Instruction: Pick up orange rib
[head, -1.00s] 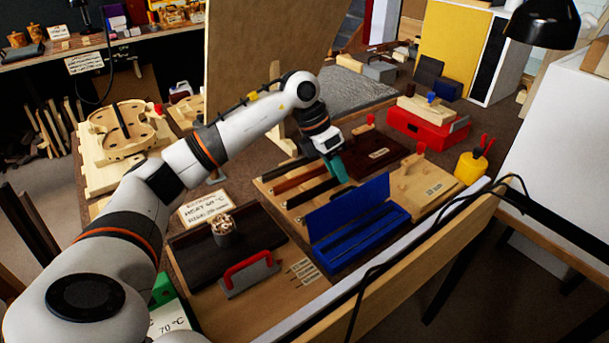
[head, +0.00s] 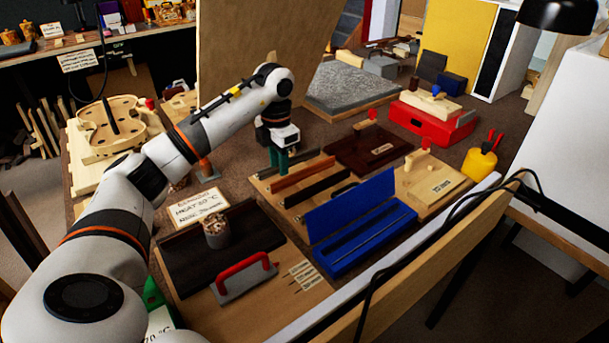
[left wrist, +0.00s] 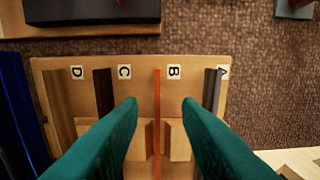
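The orange rib (head: 302,176) stands in a wooden rack (head: 262,186) with darker ribs on both sides. In the left wrist view the orange rib (left wrist: 157,90) is a thin upright strip by the label B, between ribs labelled A and C. My right gripper is not in view.
A blue open case (head: 370,245) lies in front of the rack. A dark board (head: 375,150) and a red box (head: 405,118) lie beyond it. A red-handled tool (head: 245,275) is nearer. A large plywood panel (head: 255,50) stands behind my left arm.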

